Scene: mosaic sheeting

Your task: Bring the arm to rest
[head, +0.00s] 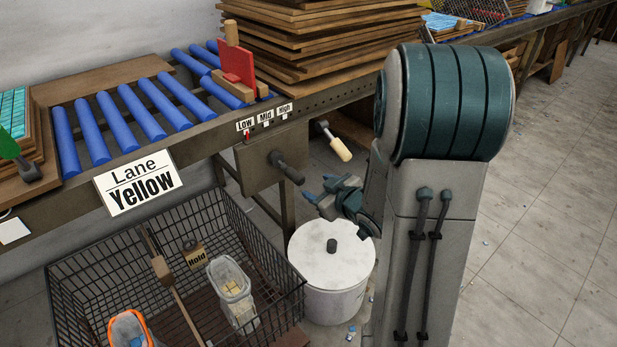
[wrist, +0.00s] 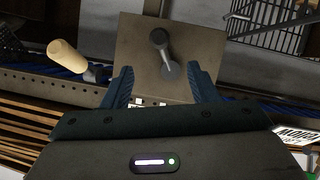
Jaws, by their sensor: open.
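My gripper (head: 317,188) is in the middle of the head view, at the end of my arm, in front of a grey control box (head: 257,170) under the roller lane. It also shows in the wrist view (wrist: 163,80), with its two blue fingers apart and nothing between them. A dark handle (head: 288,168) sticks out of the box just above and left of the fingers. In the wrist view this handle (wrist: 161,45) appears beyond the gap between the fingers, and I see no contact.
A pale wooden-handled lever (head: 336,143) juts out right of the box. A lidded white bucket (head: 334,263) stands below my gripper. A wire basket (head: 97,263) holds tools and containers. Blue rollers (head: 142,112) and stacked boards (head: 310,40) lie above. Open floor (head: 550,215) is at right.

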